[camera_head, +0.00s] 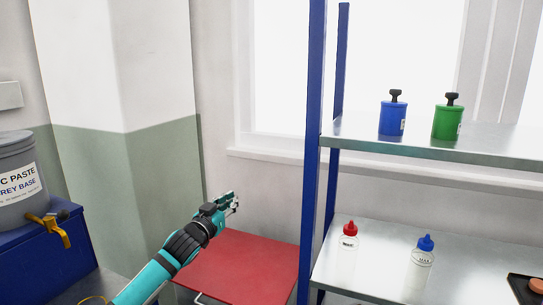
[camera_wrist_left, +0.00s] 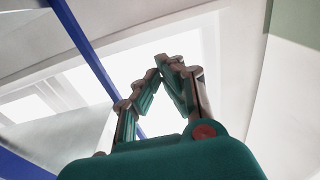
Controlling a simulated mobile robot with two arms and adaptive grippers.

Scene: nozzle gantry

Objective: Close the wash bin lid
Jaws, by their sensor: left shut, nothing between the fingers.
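The red wash bin lid (camera_head: 245,268) is a broad flat panel low in the head view, between the wall corner and the blue shelf post. It looks to lie about level. A pale handle (camera_head: 199,298) shows at its near left edge. The bin body below is cut off by the frame. My left gripper (camera_head: 233,203) is above the far left part of the lid, apart from it as far as I can tell. In the left wrist view its fingers (camera_wrist_left: 165,64) meet at the tips, empty. My right gripper is not in view.
A blue-framed shelf (camera_head: 312,150) stands to the right, holding a blue pot (camera_head: 393,118), a green pot (camera_head: 447,122) and two bottles, red-capped (camera_head: 347,248) and blue-capped (camera_head: 420,265). A grey bucket (camera_head: 18,180) with a tap stands at left. A wall and window are behind.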

